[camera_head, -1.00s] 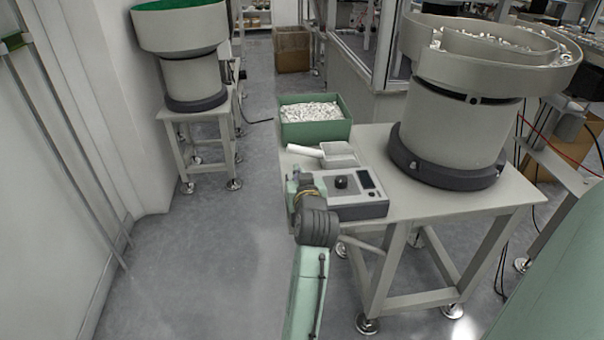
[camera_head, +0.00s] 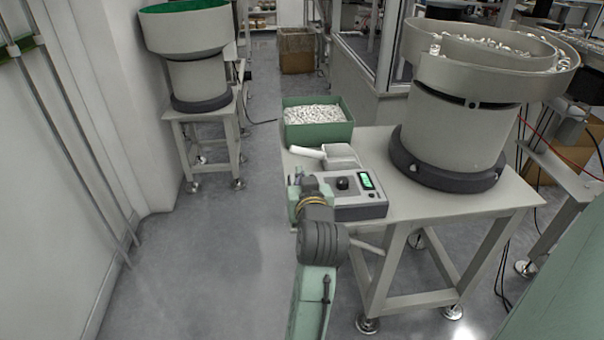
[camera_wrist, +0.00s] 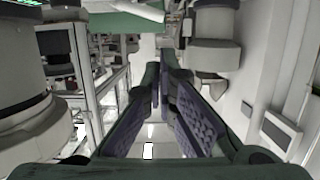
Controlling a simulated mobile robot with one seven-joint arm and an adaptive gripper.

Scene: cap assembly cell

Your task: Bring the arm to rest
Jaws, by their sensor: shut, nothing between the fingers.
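My arm reaches up from the lower middle of the head view, its pale green link and dark grey joint in front of the near left side of the table (camera_head: 415,296). My wrist stands close to the left edge of the control box (camera_head: 350,208); the fingers cannot be made out there. In the wrist view my gripper (camera_wrist: 164,72) has its dark fingers close together, with nothing seen held between them. Floor shows beyond the fingers.
On the table stand a large bowl feeder (camera_head: 452,135), a scoop (camera_head: 342,157) and a green bin (camera_head: 318,131) of white caps; the control box display (camera_head: 367,180) glows green. Another bowl feeder (camera_head: 195,80) stands at the back left. The floor aisle (camera_head: 205,260) is clear.

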